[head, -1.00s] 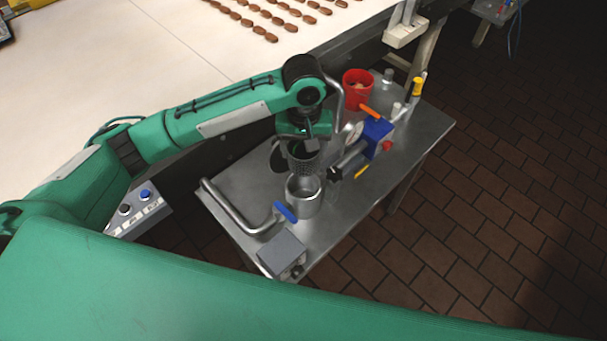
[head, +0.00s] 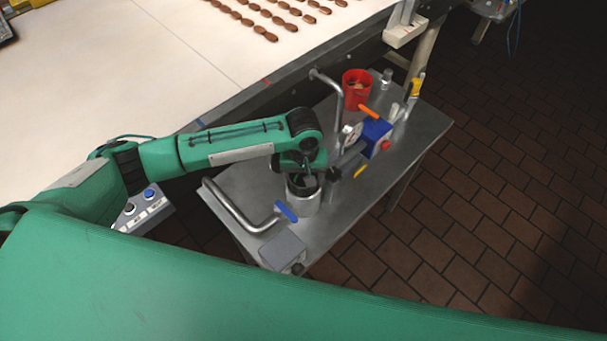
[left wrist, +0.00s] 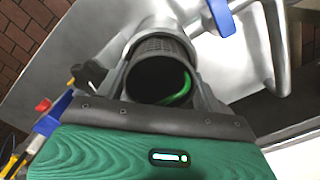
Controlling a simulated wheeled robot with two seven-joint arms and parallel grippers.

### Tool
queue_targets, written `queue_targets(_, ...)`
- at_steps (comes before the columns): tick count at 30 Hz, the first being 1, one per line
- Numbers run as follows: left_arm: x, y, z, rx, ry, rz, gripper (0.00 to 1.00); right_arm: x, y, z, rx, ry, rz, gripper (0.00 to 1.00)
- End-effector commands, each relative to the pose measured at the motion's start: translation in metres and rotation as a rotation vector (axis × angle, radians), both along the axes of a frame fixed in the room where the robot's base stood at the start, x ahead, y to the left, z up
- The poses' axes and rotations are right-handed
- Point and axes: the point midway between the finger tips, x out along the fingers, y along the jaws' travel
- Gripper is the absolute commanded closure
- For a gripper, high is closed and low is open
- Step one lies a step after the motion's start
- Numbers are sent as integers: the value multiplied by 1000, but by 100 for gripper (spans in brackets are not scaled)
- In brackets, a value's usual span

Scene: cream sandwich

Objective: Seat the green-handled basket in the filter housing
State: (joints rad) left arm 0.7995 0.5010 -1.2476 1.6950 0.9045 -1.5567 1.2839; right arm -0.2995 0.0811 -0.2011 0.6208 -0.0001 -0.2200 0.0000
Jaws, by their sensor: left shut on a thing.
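The filter housing (head: 304,206) is a short silver cylinder standing on the metal cart. It also shows in the left wrist view (left wrist: 152,27) as a bright ring behind the basket. The dark perforated basket (left wrist: 160,47) has a green handle (left wrist: 180,92) arching inside its mouth. My left gripper (head: 302,184) is directly above the housing's mouth and shut on the basket. The basket appears to be at least partly inside the housing; how deep, and whether it touches bottom, is hidden by the gripper. My right gripper is in neither view.
A blue-handled valve and bent pipe (head: 238,210) stand left of the housing. A grey box (head: 283,249) is in front. A blue pump part (head: 377,132), a gauge (head: 352,131) and a red bucket (head: 356,88) are behind right. A white conveyor (head: 150,60) runs behind.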

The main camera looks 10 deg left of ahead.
Motion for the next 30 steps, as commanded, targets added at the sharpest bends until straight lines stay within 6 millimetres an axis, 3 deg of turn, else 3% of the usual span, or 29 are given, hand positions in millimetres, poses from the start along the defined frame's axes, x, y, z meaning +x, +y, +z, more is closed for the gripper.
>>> queue_targets(16, -1, 0, -13, 1, 1, 1, 57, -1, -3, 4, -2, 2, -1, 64)
queue_targets(17, -1, 0, -13, 1, 2, 1, 26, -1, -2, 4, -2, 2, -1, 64)
queue_targets(18, -1, 0, -13, 1, 3, 1, 23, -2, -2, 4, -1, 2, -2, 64)
queue_targets(30, -3, 2, -17, 5, 8, 2, 23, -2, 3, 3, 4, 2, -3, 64)
